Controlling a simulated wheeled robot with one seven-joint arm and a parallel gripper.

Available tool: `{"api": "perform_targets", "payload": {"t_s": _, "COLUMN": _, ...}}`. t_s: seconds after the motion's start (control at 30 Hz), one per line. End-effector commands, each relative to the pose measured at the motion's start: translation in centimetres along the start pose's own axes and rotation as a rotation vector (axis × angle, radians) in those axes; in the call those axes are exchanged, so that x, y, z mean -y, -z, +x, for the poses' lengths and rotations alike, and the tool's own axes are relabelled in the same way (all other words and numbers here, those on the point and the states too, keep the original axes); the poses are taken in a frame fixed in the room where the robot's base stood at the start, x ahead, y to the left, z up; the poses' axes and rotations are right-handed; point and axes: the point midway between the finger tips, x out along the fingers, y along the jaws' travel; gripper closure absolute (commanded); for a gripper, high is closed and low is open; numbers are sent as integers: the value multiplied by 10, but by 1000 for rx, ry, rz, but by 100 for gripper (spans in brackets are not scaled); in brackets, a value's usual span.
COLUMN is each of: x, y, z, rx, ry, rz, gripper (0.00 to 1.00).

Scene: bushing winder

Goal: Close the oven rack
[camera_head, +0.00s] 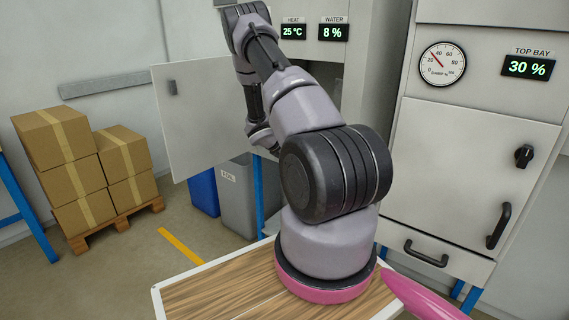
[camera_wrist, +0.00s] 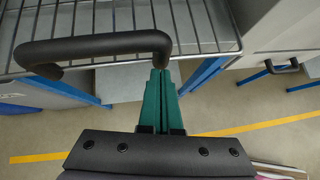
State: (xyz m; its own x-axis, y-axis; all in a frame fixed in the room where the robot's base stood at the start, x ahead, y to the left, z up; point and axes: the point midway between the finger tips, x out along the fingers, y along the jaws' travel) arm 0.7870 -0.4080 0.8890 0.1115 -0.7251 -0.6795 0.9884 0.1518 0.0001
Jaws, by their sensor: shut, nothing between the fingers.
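The oven rack (camera_wrist: 205,25), a grid of metal wires, fills the top of the wrist view and is pulled out over the floor. Its black bar handle (camera_wrist: 95,46) runs along the rack's near edge. My gripper (camera_wrist: 160,74) has green fingers, shut together and empty. The fingertips are right at the handle's right end; I cannot tell whether they touch it. In the head view my arm hides the rack and the gripper. The open grey oven door (camera_head: 205,115) stands to the left of my arm.
A grey bin (camera_head: 238,195) and a blue bin (camera_head: 203,192) stand below the door. Stacked cardboard boxes (camera_head: 75,170) are on a pallet at the left. A cabinet with a closed top bay door (camera_head: 455,170) is on the right. Blue legs (camera_wrist: 205,73) show under the rack.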

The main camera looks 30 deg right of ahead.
Motion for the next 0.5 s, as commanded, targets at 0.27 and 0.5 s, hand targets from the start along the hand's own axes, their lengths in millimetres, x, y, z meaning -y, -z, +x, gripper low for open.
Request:
{"api": "perform_targets", "payload": {"t_s": 0.27, "x": -9, "y": -34, "z": 37, "rx": 2, "ry": 1, "rz": 2, "gripper": 100}}
{"api": "perform_targets", "payload": {"t_s": 0.5, "x": -15, "y": -54, "z": 58, "rx": 2, "ry": 1, "rz": 3, "gripper": 100}}
